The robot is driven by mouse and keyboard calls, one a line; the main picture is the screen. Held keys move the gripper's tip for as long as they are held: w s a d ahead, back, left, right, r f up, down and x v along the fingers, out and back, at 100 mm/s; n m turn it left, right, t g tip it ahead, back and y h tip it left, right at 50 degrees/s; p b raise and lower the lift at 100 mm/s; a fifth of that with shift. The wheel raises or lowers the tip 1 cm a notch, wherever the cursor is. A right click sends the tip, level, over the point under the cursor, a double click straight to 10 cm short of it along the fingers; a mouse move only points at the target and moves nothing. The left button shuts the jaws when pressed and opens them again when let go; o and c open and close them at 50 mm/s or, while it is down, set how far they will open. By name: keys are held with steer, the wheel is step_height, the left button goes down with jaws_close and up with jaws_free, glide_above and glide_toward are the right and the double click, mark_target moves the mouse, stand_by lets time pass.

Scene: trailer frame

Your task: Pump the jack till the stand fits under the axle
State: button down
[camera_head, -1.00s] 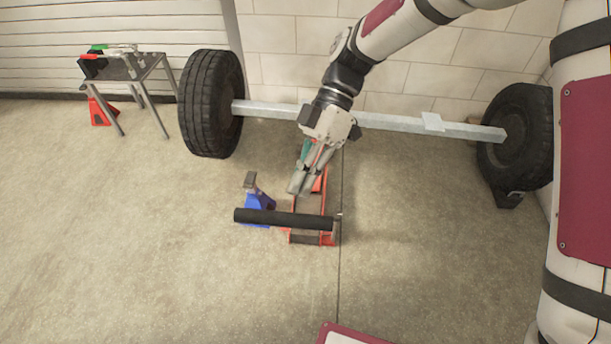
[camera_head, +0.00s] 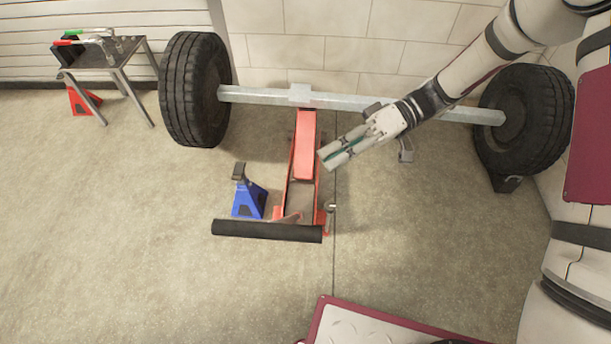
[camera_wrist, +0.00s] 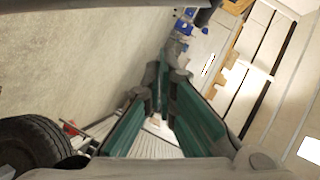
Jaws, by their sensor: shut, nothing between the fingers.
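The red floor jack (camera_head: 304,150) lies on the floor with its far end at the grey axle (camera_head: 255,95), near a flat pad (camera_head: 301,95); whether it touches the axle is hard to tell. Its black handle bar (camera_head: 267,231) lies crosswise, low at the near end. The blue stand (camera_head: 248,200) is upright on the floor, left of the jack and on the near side of the axle. My gripper (camera_head: 329,158) is shut and empty, just right of the jack, pointing left. In the wrist view its green-padded fingers (camera_wrist: 163,88) meet at the tips.
Tyres (camera_head: 194,90) and (camera_head: 525,118) sit at the axle's ends. A small table (camera_head: 100,58) with tools stands at the back left, with a red stand (camera_head: 84,101) on the floor by it. A wall is close behind the axle. The left foreground floor is clear.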

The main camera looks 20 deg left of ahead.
steer(key=s+d+f+x, duration=0.1)
steer(key=d+x, duration=0.1)
steer(key=x, duration=1)
steer(key=shift+s, duration=0.5)
steer(key=shift+f, duration=0.1)
